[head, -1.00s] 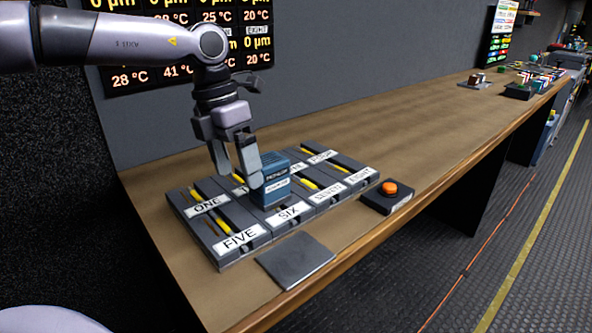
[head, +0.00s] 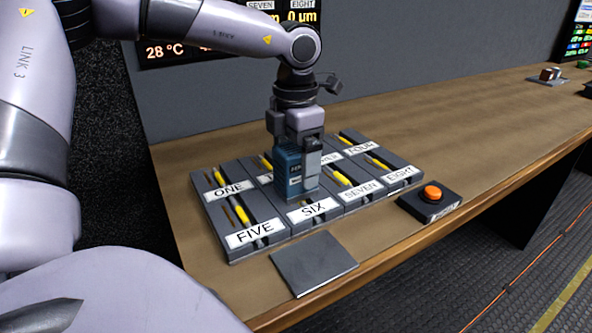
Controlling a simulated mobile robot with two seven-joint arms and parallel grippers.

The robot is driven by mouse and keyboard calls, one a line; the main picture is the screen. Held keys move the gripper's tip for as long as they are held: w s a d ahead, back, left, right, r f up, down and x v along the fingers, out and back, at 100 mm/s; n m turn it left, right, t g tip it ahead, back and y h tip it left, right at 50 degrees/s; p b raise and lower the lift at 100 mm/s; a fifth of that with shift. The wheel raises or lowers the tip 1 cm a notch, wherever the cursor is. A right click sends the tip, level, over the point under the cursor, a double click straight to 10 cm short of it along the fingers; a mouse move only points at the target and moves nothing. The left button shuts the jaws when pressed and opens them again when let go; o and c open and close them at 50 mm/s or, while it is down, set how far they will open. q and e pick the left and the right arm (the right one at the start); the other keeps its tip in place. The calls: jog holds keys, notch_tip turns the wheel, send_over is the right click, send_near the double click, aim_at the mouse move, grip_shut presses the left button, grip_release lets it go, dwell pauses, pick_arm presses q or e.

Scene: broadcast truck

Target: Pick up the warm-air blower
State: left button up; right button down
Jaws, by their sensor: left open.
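The warm-air blower, a blue box (head: 288,170), stands upright on the bank of grey numbered slots (head: 213,214), over the SIX slot and just behind its label. My left gripper (head: 304,158) points down directly above and around it. One finger shows along the blower's right-hand side; the other finger is hidden behind the blower or the hand. The jaws are open, and I cannot tell whether the fingers touch the blower. My right gripper is not in view.
A flat grey plate (head: 314,263) lies in front of the slots. An orange button on a black box (head: 432,193) is to their right. A temperature display (head: 170,50) hangs on the wall behind.

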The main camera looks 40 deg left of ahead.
pick_arm(q)
jog(key=shift+f, duration=0.35)
jog(key=c, duration=1.3)
jog(key=shift+c, duration=0.9)
jog(key=shift+r, duration=0.1)
jog(key=shift+r, duration=0.1)
